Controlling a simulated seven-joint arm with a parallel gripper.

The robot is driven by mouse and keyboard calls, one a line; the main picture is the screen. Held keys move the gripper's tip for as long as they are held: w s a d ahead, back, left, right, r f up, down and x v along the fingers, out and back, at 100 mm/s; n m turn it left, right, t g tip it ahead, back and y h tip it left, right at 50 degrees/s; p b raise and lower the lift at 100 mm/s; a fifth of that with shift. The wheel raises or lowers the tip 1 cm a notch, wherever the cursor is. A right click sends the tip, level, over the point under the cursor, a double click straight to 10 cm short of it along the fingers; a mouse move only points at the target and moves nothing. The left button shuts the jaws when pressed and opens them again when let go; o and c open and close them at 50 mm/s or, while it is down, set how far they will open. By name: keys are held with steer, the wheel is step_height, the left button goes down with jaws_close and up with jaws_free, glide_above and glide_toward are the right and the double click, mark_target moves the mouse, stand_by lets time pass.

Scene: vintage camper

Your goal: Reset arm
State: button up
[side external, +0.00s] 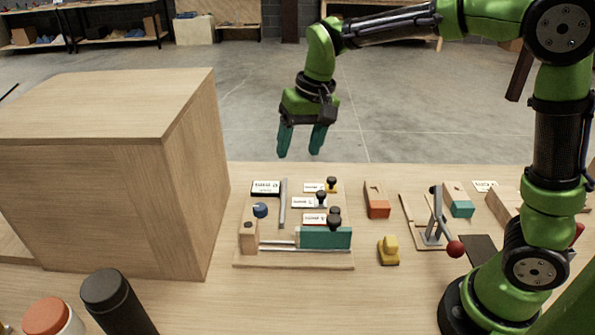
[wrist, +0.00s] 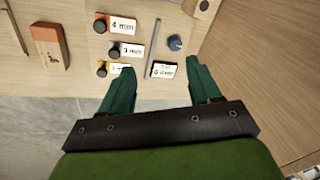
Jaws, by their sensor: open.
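My green arm reaches over the back of the wooden table, and my gripper (side external: 302,150) hangs above the table's far edge with its two teal fingers apart and nothing between them. In the wrist view my gripper (wrist: 163,80) also shows open, over the edge of a small wooden board. That board (side external: 290,264) lies on the table below and carries a teal block (side external: 325,238), a blue knob (side external: 260,210), a grey metal bar (side external: 283,203), several black knobs and white labels. The gripper touches none of these.
A large wooden box (side external: 110,170) stands at the left. A black bottle (side external: 115,300) and an orange-lidded container (side external: 48,318) are in front. Right of the board are an orange-topped block (side external: 376,200), a yellow piece (side external: 388,250) and a lever clamp (side external: 434,225) with a red ball.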

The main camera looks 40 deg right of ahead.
steer(key=s+d+r+t, duration=0.1)
steer(key=s+d+t, duration=0.1)
steer(key=s, duration=0.7)
steer(key=s+d+r+t, duration=0.2)
steer(key=s+t, duration=0.1)
steer(key=s, duration=0.6)
steer(key=shift+y, duration=0.3)
steer(key=shift+s, duration=0.1)
